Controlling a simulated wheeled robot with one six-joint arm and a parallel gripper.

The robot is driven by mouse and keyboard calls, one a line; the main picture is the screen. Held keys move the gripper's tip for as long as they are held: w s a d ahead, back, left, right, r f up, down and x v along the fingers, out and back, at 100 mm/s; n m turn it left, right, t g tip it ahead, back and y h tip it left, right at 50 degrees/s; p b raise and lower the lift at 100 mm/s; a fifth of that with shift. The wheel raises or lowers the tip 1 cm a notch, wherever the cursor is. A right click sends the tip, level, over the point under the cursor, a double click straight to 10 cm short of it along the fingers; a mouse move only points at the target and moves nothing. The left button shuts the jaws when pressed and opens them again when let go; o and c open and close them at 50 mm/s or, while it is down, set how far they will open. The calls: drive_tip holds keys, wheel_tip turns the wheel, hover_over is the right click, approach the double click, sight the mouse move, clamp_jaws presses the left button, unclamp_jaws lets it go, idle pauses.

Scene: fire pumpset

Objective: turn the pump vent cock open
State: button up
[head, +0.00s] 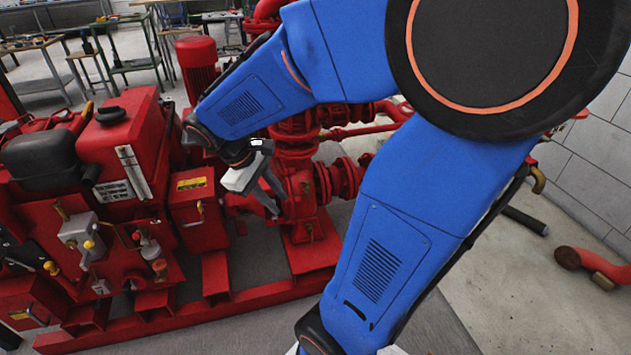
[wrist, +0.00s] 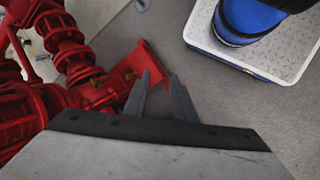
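The red pump (head: 300,212) stands behind my gripper in the head view. Its red casing and flanged pipe also show at the left of the wrist view (wrist: 72,52). A small brass-coloured fitting (wrist: 98,83) sits on the red casing, left of my fingers; I cannot tell whether it is the vent cock. My gripper (head: 275,199) hangs in front of the pump, with its fingers pointing down and right. In the wrist view the two grey fingertips (wrist: 159,77) stand apart with nothing between them. My arm and gripper hide part of the pump.
The red engine (head: 120,150) and a red control box (head: 198,210) stand left of my gripper. Red pipes (head: 350,130) run behind my arm. A red base frame (head: 180,310) runs along the floor. Free grey floor (head: 510,290) lies at the right, before a white block wall (head: 590,160).

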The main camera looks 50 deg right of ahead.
drive_tip(key=w+d+f+n+g+h, duration=0.45)
drive_tip(key=w+d+f+g, duration=0.2)
drive_tip(key=w+d, duration=0.35)
drive_tip(key=n+h, duration=0.5)
drive_tip(key=h, duration=0.2)
approach(307, 183)
drive_tip(key=d, duration=0.3)
drive_tip(key=s+x, duration=0.1)
drive_tip(key=x, duration=1)
drive_tip(key=shift+a+r+g, duration=0.2)
drive_tip(key=shift+a+g, duration=0.05)
drive_tip(key=shift+g, duration=0.2)
drive_tip(key=shift+s+m+y, duration=0.1)
drive_tip(key=shift+m+y, duration=0.15)
drive_tip(key=shift+c, duration=0.7)
clamp_jaws()
